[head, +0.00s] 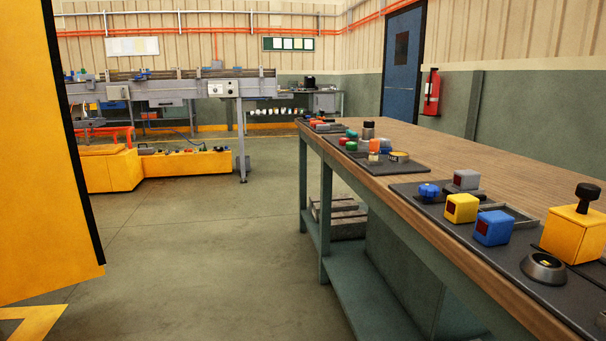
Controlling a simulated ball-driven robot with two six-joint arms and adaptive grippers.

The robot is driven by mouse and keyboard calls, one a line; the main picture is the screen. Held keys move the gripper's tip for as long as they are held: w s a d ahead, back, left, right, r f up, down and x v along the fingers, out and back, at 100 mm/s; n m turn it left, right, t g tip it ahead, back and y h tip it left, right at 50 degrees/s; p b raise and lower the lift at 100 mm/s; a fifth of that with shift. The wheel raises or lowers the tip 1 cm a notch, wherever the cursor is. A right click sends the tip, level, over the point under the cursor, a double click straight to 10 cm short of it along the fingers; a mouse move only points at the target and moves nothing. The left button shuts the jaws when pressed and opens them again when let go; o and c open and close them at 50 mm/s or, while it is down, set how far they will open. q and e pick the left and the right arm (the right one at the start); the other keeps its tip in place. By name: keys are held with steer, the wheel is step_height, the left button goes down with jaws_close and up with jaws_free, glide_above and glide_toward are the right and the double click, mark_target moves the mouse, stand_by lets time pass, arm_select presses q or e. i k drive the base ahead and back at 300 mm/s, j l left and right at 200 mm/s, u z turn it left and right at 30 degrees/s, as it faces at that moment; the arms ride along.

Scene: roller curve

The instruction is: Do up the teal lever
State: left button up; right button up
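I cannot make out a teal lever for certain. A small teal item (351,133) sits among coloured pieces on the middle dark mat of the workbench, too small to tell whether it is a lever. Neither of my grippers shows in the head view.
A long wooden-topped workbench (440,152) runs along the right. Its near mat holds a yellow cube (461,208), a blue cube (494,228) and a yellow box with a black knob (574,232). A yellow panel (45,160) blocks the left. The floor (210,235) between is clear.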

mark_target(350, 134)
steer(key=i+j+z, duration=0.5)
steer(key=j, duration=0.25)
steer(key=i+j+z, duration=0.1)
steer(key=j+z, duration=0.15)
steer(key=i+j, duration=0.35)
steer(key=i+z, duration=0.05)
